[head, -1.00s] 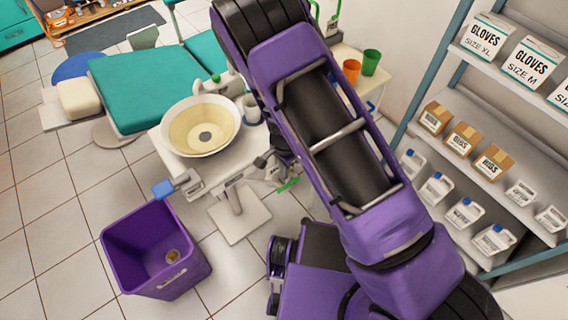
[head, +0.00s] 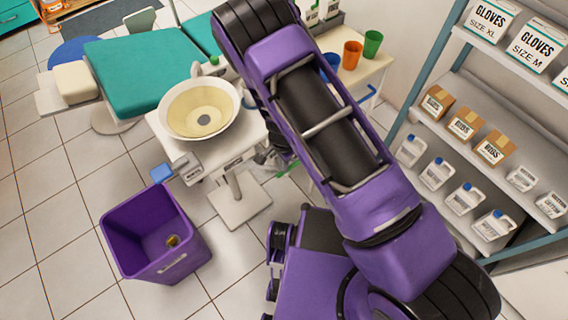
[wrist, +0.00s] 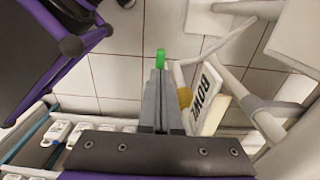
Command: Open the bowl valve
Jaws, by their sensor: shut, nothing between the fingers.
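In the wrist view a white plate marked "BOWL" (wrist: 207,92) stands right of my gripper (wrist: 160,76), with a small brass-coloured part (wrist: 185,97) between them. A green lever end (wrist: 160,58) shows just beyond my fingertips, in line with them. My fingers are pressed together with nothing between them. I cannot tell whether the fingertips touch the green lever. The rest of the valve is hidden behind the fingers. In the head view my arm covers most of the gripper and valve area beside the stand of the white bowl (head: 200,108).
White tubes (wrist: 262,112) run close on the right in the wrist view. A purple bin (head: 155,235) stands on the floor at left. Shelves with boxes and jugs (head: 465,150) stand at right. A small table with cups (head: 352,55) is behind my arm. Floor at lower left is clear.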

